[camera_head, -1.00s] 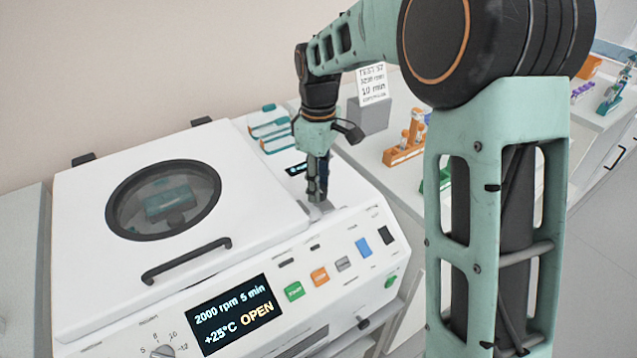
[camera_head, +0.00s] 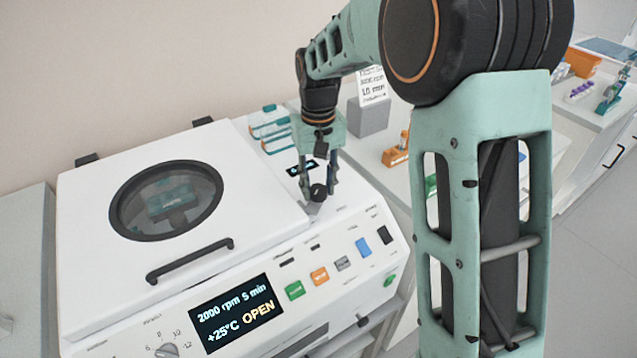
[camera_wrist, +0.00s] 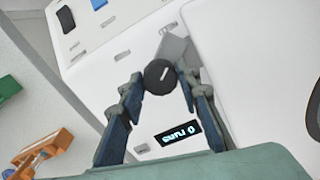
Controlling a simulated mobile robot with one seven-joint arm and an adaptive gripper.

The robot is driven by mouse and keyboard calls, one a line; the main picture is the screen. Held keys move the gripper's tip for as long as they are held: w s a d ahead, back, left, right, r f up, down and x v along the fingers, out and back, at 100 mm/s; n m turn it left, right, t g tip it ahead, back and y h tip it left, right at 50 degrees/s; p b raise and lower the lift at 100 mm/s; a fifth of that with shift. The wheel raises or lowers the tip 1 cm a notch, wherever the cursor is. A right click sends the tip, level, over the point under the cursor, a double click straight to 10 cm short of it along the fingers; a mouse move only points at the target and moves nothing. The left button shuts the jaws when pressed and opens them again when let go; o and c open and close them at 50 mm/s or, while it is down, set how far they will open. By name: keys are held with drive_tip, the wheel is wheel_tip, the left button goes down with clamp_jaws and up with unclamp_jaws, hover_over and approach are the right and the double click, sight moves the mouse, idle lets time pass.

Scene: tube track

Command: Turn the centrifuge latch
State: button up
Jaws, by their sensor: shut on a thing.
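The white centrifuge (camera_head: 265,205) stands with its lid (camera_head: 110,250) down; its screen (camera_head: 232,312) reads 2000 rpm, 5 min, +25°C, OPEN. The latch is a round black knob (camera_head: 318,193) on the top, right of the lid. It also shows in the wrist view (camera_wrist: 160,77), with a light mark on its face and a grey piece (camera_wrist: 174,48) beside it. My gripper (camera_head: 318,188) points down over the latch, one finger on each side, shut on the knob. In the wrist view my fingertips (camera_wrist: 164,80) flank it.
A small lit display (camera_wrist: 179,134) is beside the latch. The lid handle (camera_head: 190,260) is to the left. Teal-capped bottles or boxes (camera_head: 270,128), a grey sign holder (camera_head: 370,115) and an orange rack (camera_head: 396,155) stand behind and to the right.

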sight(318, 189)
drive_tip(key=m, duration=0.3)
drive_tip(key=shift+a+m, duration=0.1)
drive_tip(key=shift+m, duration=0.2)
drive_tip(key=shift+m+p, duration=0.45)
drive_tip(key=shift+m, duration=1.45)
drive_tip(key=shift+w, duration=0.1)
drive_tip(key=o, duration=1.2)
drive_tip(key=shift+c, duration=0.2)
wheel_tip(318, 189, up, 12)
